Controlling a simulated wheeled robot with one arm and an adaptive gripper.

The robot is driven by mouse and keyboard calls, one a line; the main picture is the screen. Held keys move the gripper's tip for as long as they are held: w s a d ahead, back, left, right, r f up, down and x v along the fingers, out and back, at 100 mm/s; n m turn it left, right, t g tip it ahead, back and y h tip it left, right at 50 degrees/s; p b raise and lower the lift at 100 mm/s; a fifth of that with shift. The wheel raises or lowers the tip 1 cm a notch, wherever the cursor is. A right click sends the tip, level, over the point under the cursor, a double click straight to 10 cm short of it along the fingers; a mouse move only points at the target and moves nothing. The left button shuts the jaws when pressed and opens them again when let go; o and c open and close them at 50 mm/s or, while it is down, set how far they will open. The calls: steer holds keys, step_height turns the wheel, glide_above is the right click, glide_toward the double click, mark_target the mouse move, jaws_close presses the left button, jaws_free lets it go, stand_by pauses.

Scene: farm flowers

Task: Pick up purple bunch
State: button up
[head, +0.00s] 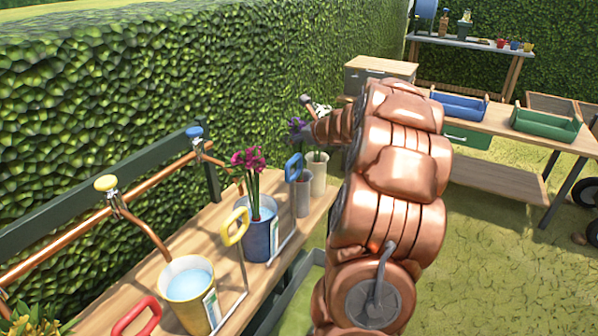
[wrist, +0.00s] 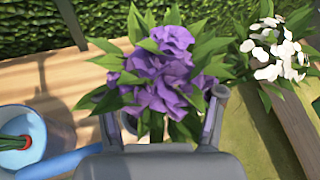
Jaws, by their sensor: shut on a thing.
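The purple bunch (wrist: 160,68) fills the middle of the wrist view, its purple blooms and green leaves rising between the fingers of my gripper (wrist: 165,115). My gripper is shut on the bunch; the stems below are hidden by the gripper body. In the head view a small part of the purple bunch (head: 297,127) shows at the end of my arm, above a grey container (head: 301,193) on the wooden bench. I cannot tell whether the stems are still inside that container.
A white bunch (wrist: 274,52) is close by on the right, above a pale container (head: 317,174). A blue bucket with pink flowers (head: 247,170) and a yellow bucket of water (head: 190,290) stand nearer on the bench. Copper pipes with taps run along the hedge side.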

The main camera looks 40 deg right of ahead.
jaws_close()
steer(key=shift+r, duration=0.1)
step_height(320, 180, up, 18)
steer(key=p, duration=0.4)
steer(key=shift+p, duration=0.3)
step_height(320, 180, up, 2)
steer(key=p, duration=0.3)
steer(key=shift+r, duration=0.25)
steer(key=shift+f, duration=0.1)
stand_by(0.4)
